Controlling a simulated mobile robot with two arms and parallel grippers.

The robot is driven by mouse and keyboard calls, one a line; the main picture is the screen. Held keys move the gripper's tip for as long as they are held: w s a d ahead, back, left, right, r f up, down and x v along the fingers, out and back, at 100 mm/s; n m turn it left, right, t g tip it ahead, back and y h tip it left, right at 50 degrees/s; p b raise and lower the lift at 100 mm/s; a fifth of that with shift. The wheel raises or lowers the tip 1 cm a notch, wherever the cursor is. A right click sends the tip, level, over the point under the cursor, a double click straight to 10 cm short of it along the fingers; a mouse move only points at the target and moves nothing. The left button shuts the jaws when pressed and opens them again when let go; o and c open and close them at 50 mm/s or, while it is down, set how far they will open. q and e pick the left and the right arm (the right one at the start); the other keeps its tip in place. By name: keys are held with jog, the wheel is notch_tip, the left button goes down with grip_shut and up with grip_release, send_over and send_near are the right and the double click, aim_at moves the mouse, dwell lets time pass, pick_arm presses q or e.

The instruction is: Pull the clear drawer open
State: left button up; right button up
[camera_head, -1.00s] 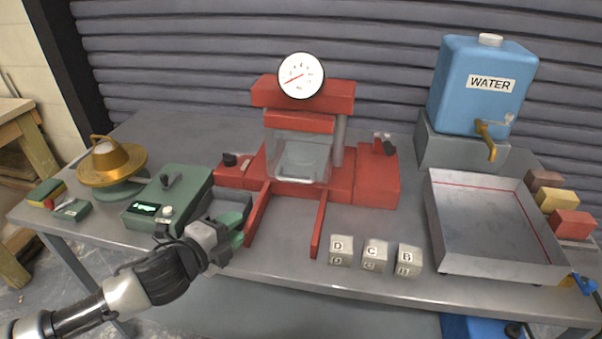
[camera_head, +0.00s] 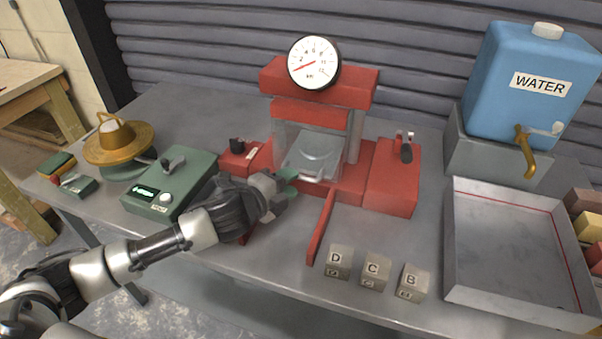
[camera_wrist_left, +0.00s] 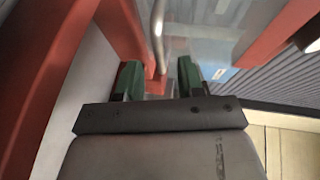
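The clear drawer (camera_head: 318,152) is a see-through box in the red press, below the gauge. It appears pushed in between the red uprights. My left gripper (camera_head: 289,181) is just in front of its lower left part. In the left wrist view, the green fingertips (camera_wrist_left: 158,82) are apart and open. A curved metal bar (camera_wrist_left: 158,35), which looks like the drawer's handle, lines up with the gap between them. I cannot tell whether either finger touches it. The clear wall (camera_wrist_left: 205,40) shows behind the bar. My right gripper is out of view.
Red rails (camera_head: 322,228) stick out in front of the press, near my left arm. Lettered cubes (camera_head: 374,271) stand to their right. A green scale (camera_head: 168,185) is at the left. A metal tray (camera_head: 520,305) and blue water tank (camera_head: 535,85) are at the right.

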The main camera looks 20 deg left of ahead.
pick_arm(q)
jog(key=shift+x, duration=2.2)
jog(key=shift+c, duration=0.3)
grip_shut()
